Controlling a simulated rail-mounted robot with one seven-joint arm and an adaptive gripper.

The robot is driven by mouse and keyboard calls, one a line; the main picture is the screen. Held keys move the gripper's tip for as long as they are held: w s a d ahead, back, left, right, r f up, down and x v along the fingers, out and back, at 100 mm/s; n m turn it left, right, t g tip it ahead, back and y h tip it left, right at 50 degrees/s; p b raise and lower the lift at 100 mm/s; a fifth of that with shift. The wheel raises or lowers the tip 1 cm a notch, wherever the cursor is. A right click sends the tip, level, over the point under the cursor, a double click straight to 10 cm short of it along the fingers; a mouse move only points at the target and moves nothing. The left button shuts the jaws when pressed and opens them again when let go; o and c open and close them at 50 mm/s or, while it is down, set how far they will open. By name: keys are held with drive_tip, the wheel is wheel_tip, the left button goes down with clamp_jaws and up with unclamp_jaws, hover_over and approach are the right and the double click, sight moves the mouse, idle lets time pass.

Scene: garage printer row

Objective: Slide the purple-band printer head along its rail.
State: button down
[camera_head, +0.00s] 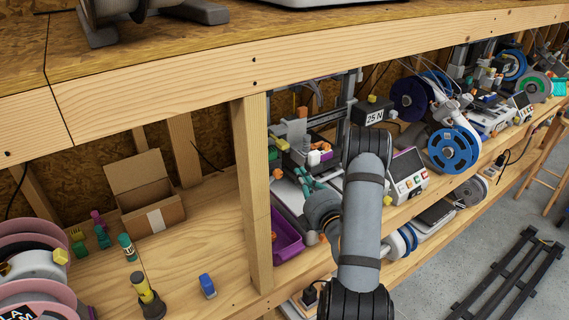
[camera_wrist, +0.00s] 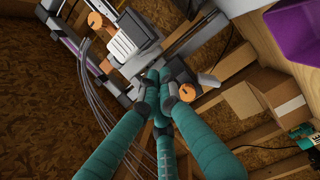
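The printer with a purple strip (camera_head: 327,117) on its crossbar stands in the shelf bay behind the wooden post. Its grey printer head (camera_head: 297,130) has orange knobs; in the wrist view it is a grey and white block with a vented face (camera_wrist: 130,38). The purple strip shows there at the upper left (camera_wrist: 68,42). My gripper (camera_head: 303,176) reaches into the bay in front of the printer.
A wooden post (camera_head: 252,190) stands left of the printer, and a shelf beam (camera_head: 250,70) runs above. A purple bin (camera_head: 287,238) sits low in the bay. A cardboard box (camera_head: 148,195) stands at left. A control panel (camera_head: 408,178) and blue spool (camera_head: 454,149) stand right of my arm.

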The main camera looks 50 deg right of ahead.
drive_tip(key=p, duration=0.3)
approach(284, 150)
drive_tip(key=x, duration=0.4)
drive_tip(key=shift+w, duration=0.15)
drive_tip(key=shift+d, duration=0.1)
